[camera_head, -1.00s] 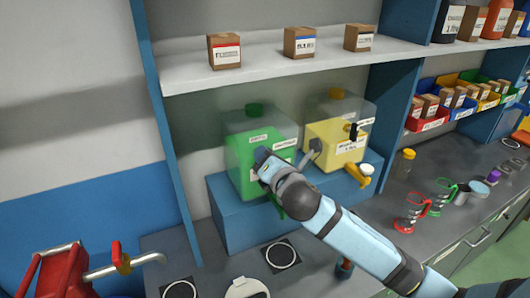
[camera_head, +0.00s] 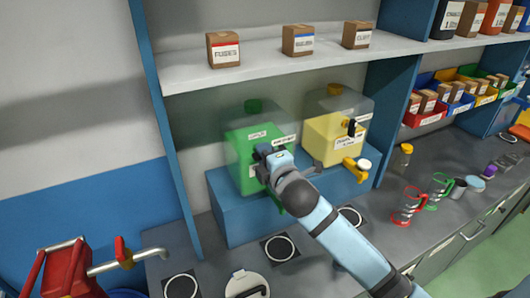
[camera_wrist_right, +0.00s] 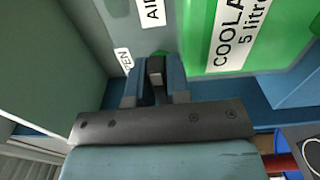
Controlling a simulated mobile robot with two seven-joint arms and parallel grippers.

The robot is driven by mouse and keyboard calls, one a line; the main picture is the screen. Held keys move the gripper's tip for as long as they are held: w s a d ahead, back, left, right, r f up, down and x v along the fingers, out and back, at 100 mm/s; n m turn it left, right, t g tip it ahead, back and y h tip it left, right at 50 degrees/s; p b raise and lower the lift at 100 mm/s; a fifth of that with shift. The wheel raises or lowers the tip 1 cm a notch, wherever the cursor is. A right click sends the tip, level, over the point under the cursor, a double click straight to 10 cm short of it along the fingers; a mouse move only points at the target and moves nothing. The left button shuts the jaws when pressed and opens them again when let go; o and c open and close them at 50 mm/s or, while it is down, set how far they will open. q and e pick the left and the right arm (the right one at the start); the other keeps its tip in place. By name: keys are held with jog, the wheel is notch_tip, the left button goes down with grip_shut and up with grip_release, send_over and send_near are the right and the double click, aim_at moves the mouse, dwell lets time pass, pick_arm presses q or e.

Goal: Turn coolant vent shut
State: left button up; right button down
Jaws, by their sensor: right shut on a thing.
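The coolant container (camera_head: 238,180) is a translucent tank with green liquid and a green cap, on a blue step at the back of the bench. It also shows in the right wrist view (camera_wrist_right: 198,30), with part of its label readable. My right gripper (camera_head: 264,153) is at the tank's front upper right. In the right wrist view its fingers (camera_wrist_right: 156,78) are shut on a small grey piece, the coolant vent (camera_wrist_right: 156,66). A tag reading in part "OPEN" is beside it. The vent is mostly hidden by the gripper in the head view. My left gripper is not in view.
A yellow tank (camera_head: 325,148) with a black vent handle (camera_head: 352,127) and a yellow tap (camera_head: 356,169) stands close on the right. A shelf (camera_head: 290,58) with small boxes runs above. Red-handled (camera_head: 408,207) and green-handled jugs are further right.

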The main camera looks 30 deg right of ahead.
jog(key=shift+m, duration=0.3)
dwell(0.4)
jog(key=c, duration=1.2)
grip_release()
jog(key=shift+o, duration=0.4)
jog(key=shift+s, duration=0.1)
